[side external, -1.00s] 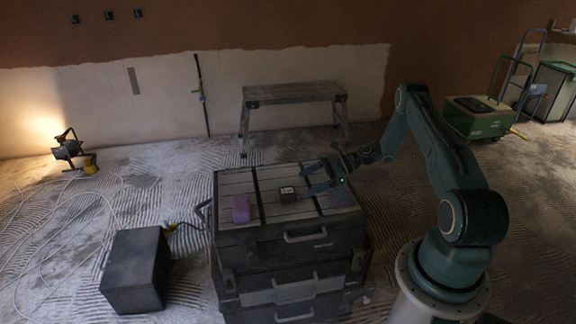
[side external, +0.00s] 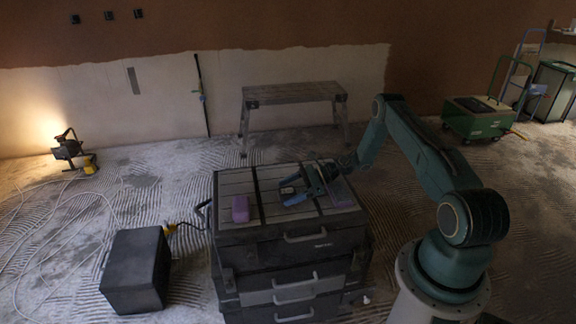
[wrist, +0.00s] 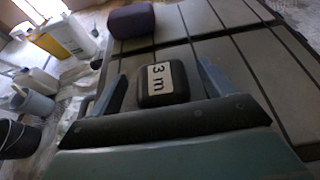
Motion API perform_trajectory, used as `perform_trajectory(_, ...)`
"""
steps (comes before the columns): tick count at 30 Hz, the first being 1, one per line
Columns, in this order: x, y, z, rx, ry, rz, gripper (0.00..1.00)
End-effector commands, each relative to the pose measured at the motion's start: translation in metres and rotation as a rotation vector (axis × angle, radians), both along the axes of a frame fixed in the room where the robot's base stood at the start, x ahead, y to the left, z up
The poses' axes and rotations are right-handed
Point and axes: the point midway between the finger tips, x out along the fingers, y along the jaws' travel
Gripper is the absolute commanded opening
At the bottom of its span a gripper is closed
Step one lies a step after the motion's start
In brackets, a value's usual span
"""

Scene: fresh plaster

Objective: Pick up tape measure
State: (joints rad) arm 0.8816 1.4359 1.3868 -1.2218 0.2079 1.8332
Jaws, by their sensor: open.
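The tape measure (wrist: 165,84) is a small black block with a pale label reading "3 m". It lies on the slatted top of the toolbox stack (side external: 232,183). In the side view the tape measure (side external: 288,190) is partly covered by my gripper (side external: 292,194). In the wrist view my gripper (wrist: 160,83) is open, with one blue-grey finger on each side of the tape measure. I cannot tell how high the fingertips are above the top.
A purple block (side external: 240,209) lies left of the tape measure; it also shows in the wrist view (wrist: 131,20). Another purple piece (side external: 341,191) lies to the right, behind my gripper. A dark box (side external: 135,270) stands on the floor at left.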

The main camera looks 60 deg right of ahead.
Motion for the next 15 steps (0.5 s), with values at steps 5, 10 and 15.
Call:
perform_trajectory(5,0.013,0.013,-0.009,-0.001,0.001,0.002,0.82)
perform_trajectory(10,0.018,0.018,-0.011,0.0,0.001,0.001,0.82)
perform_trajectory(15,0.018,0.018,-0.011,-0.001,0.001,0.0,0.82)
